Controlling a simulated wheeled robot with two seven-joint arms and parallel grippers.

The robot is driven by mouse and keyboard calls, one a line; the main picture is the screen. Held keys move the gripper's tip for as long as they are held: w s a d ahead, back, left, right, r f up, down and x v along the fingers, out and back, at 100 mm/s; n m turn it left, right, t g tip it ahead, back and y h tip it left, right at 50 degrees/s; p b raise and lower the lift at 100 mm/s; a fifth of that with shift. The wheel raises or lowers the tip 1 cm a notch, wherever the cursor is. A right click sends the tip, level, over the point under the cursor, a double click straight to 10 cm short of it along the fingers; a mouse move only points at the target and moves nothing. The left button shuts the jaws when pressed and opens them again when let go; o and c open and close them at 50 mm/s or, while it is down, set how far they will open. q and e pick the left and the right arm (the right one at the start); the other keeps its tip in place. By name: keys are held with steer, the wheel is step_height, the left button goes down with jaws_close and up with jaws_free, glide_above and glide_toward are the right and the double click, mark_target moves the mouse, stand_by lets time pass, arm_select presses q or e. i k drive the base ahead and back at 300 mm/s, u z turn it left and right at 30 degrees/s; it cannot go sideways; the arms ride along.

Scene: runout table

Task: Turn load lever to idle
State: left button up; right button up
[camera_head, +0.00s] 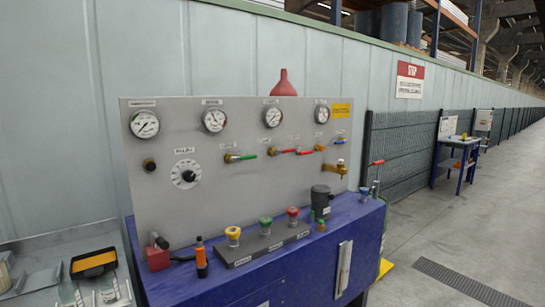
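A grey upright panel (225,140) stands on a blue bench (225,284). Its labels are too small to read, so I cannot tell which control is the load lever. A red block with a black-tipped lever (158,252) sits at the bench's left end. A red-knobbed lever (376,163) sticks up beside the bench's right end. Valves with a green handle (247,157), red handles (284,151) and a blue handle (340,142) are on the panel. A round dial (185,174) is at its left. Neither of my grippers shows.
Several gauges (145,124) line the panel top. An orange-and-black handle (201,257), coloured knobs on a grey block (264,243) and a black cylinder (320,201) stand on the bench. A side table with a yellow-black bin (93,263) is at left. Open floor (440,235) lies right.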

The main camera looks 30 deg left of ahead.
mark_target(233, 159)
steer(key=z, duration=0.15)
steer(key=i, duration=0.85)
steer(key=u, duration=0.15)
